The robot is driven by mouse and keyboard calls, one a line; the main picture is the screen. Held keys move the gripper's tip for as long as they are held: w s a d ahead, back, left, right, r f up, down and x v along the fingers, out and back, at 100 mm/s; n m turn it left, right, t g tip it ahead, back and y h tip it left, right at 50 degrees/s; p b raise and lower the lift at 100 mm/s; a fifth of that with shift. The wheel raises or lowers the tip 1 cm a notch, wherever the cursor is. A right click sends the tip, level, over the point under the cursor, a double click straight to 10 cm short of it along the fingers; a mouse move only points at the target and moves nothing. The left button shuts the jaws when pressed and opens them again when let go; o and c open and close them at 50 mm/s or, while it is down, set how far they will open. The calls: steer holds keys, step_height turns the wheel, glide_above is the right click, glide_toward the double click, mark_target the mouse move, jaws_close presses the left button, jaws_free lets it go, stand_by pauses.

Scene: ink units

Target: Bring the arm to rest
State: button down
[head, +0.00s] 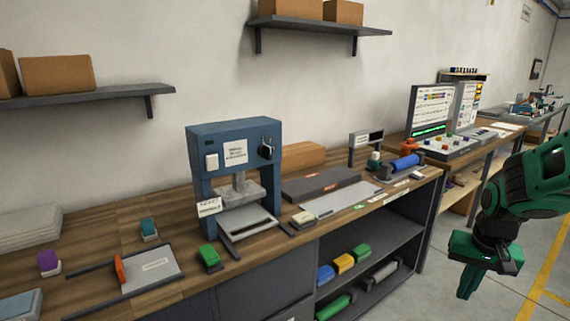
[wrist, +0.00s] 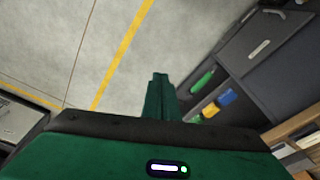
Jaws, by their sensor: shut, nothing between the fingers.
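My gripper (head: 469,283) hangs at the right side of the head view, green and dark, pointing down over the grey floor. It is in front of and apart from the workbench. In the wrist view its fingers (wrist: 160,92) are together, with nothing between them. My green arm is bent above it at the right edge of the head view.
A wooden workbench (head: 110,255) carries a blue press (head: 232,130), a green block (head: 209,257) and a blue roller (head: 406,162). An open shelf (head: 380,245) below holds coloured units, including a yellow one (head: 343,263). The floor (wrist: 60,40) around my gripper is clear.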

steer(key=s+r, duration=0.2)
steer(key=s, duration=0.8)
steer(key=s+r+g+y, duration=0.1)
steer(key=s+r, duration=0.2)
steer(key=s, duration=0.7)
steer(key=shift+a+r+m+g, duration=0.3)
steer(key=shift+a, duration=0.15)
